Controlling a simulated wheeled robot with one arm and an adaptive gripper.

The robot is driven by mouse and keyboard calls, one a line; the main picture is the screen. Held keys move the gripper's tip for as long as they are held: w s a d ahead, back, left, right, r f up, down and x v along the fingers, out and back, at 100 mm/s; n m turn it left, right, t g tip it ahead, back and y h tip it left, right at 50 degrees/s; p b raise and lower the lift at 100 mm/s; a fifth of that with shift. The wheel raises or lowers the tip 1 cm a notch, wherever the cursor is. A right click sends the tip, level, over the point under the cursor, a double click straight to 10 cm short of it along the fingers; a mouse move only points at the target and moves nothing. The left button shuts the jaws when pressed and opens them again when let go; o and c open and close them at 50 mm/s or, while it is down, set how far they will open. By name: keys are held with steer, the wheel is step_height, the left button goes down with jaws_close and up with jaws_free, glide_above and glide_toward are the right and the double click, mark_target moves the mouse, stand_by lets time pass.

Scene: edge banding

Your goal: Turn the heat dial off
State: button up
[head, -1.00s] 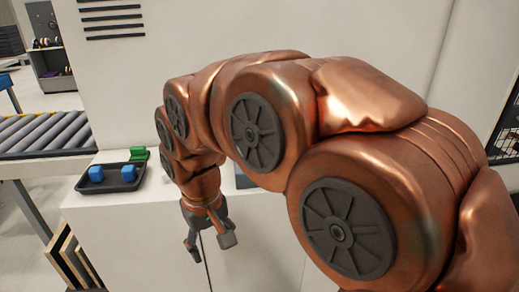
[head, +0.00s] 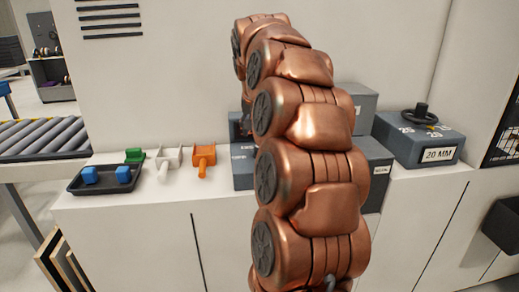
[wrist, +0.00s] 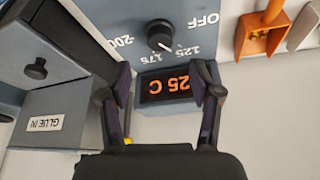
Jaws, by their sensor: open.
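In the wrist view the heat dial (wrist: 160,33) is a black round knob on a grey box face. The scale reads OFF, 125, 175 and 200, appearing upside down. Its white pointer mark seems to lie between 125 and 175. An orange display (wrist: 168,85) beside it shows a partly covered "C" reading. My gripper (wrist: 163,78) is open and empty, its fingers spread either side of the display, apart from the dial. In the head view my arm hides the dial and most of the gripper.
An orange scoop (head: 203,160) and a white one (head: 167,161) lie left of my arm, near a black tray (head: 105,186) with blue blocks and a green piece (head: 135,155). A "20 MM" box (head: 420,142) stands right. A "GLUE IN" box (wrist: 48,113) adjoins the dial box.

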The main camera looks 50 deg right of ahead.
steer(key=shift+p+x, duration=0.6)
steer(key=shift+x, duration=3.25)
steer(key=c, duration=1.1)
steer(key=shift+c, duration=0.2)
steer(key=shift+n, duration=0.3)
steer(key=n+y, duration=0.1)
steer(key=n, duration=0.1)
steer(key=n+t+y, duration=0.1)
steer(key=n, duration=0.2)
steer(key=shift+s+d+n+t, duration=0.1)
steer(key=shift+n+t, duration=0.2)
steer(key=n+y, duration=0.1)
steer(key=n, duration=0.1)
steer(key=n+y+p, duration=0.1)
steer(key=n, duration=0.2)
steer(key=shift+d+n, duration=0.2)
steer(key=shift+n, duration=0.1)
